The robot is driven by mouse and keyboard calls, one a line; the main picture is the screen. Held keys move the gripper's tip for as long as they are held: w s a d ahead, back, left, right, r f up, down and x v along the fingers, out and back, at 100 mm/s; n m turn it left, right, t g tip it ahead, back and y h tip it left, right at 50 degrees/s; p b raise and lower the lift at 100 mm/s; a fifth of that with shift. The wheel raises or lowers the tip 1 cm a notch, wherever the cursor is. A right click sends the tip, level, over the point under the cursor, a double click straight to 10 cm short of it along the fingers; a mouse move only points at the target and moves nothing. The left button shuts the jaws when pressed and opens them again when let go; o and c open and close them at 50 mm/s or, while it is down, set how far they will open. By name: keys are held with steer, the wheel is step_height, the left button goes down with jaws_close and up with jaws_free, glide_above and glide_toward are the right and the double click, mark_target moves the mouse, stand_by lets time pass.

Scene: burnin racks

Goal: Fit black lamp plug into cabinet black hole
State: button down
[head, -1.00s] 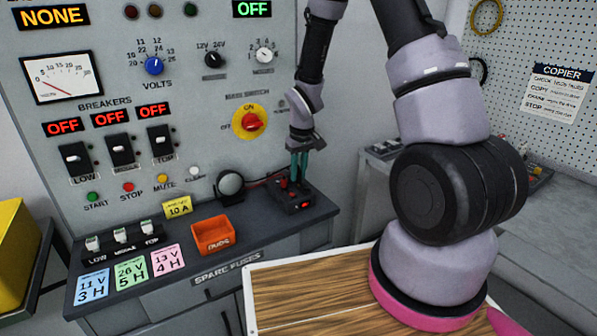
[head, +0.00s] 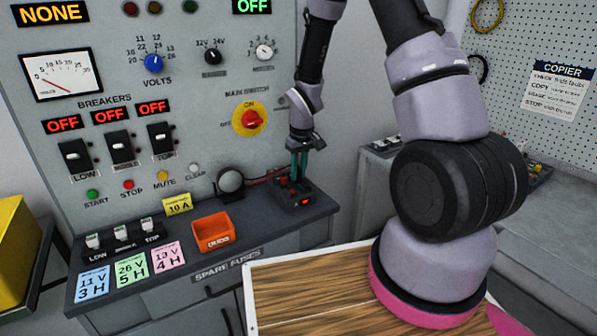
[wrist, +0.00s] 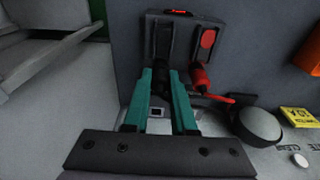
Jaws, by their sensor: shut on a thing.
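My gripper (head: 299,166) points down over a small black box (head: 308,201) at the right end of the cabinet's shelf. In the wrist view its teal fingers (wrist: 162,77) are closed on a black plug (wrist: 162,83), which is at or just above the black box (wrist: 181,32). I cannot tell whether the plug touches the box. A red plug (wrist: 200,78) with a red lead is beside it, to the right. A small pale-rimmed square with a dark middle (wrist: 157,111) shows between the fingers; I cannot tell whether it is the cabinet's black hole.
A dark dome (head: 230,181) stands left of the box, with a red lead behind it. An orange bin (head: 213,232) and a yellow 10 A label (head: 177,204) are farther left. The cabinet panel (head: 205,110) with its yellow-ringed main switch (head: 249,120) rises behind.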

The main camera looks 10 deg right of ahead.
steer(key=shift+f, duration=0.4)
steer(key=shift+c, duration=1.3)
jaws_free()
steer(key=shift+r, duration=2.8)
